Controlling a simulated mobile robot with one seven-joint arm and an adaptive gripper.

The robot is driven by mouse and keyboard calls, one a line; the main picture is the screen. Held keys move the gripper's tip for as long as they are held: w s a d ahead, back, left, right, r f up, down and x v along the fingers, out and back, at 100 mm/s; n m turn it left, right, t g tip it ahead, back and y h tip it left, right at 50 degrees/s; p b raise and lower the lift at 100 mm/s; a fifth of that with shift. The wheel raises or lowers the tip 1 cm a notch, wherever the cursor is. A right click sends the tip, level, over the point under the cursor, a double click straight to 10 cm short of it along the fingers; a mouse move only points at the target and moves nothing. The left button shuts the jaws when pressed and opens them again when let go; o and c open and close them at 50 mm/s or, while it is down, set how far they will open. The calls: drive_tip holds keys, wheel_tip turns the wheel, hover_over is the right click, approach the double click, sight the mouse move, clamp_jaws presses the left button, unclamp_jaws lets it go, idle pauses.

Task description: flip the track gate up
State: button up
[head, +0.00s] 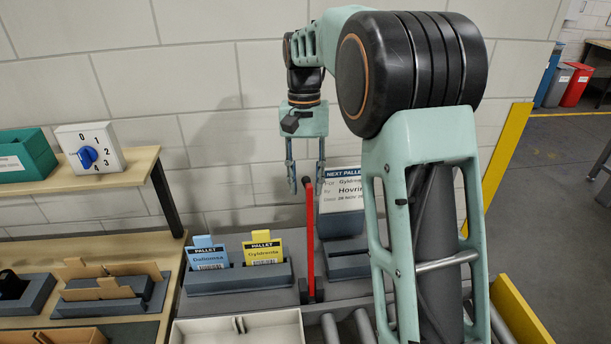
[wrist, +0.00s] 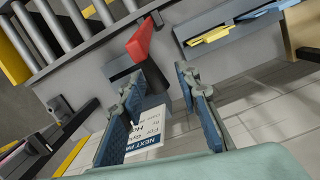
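The track gate appears to be the red bar (head: 310,240), which looks upright in the head view, its lower end beside the grey rollers. In the wrist view the red bar (wrist: 139,42) is foreshortened, beyond the fingertips. My gripper (head: 306,184) points down with its fingers apart, close to the bar's top end. In the wrist view my gripper (wrist: 157,80) is open, with no object held between its fingers. I cannot tell whether a finger touches the bar.
A "Next pallet" card (head: 343,200) stands behind. A dial box (head: 90,148) and green bin (head: 25,155) sit on the left shelf.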

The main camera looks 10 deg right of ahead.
wheel_tip(320, 180, up, 12)
drive_tip(key=w, duration=0.1)
drive_tip(key=shift+w, duration=0.3)
drive_tip(key=shift+f, duration=0.15)
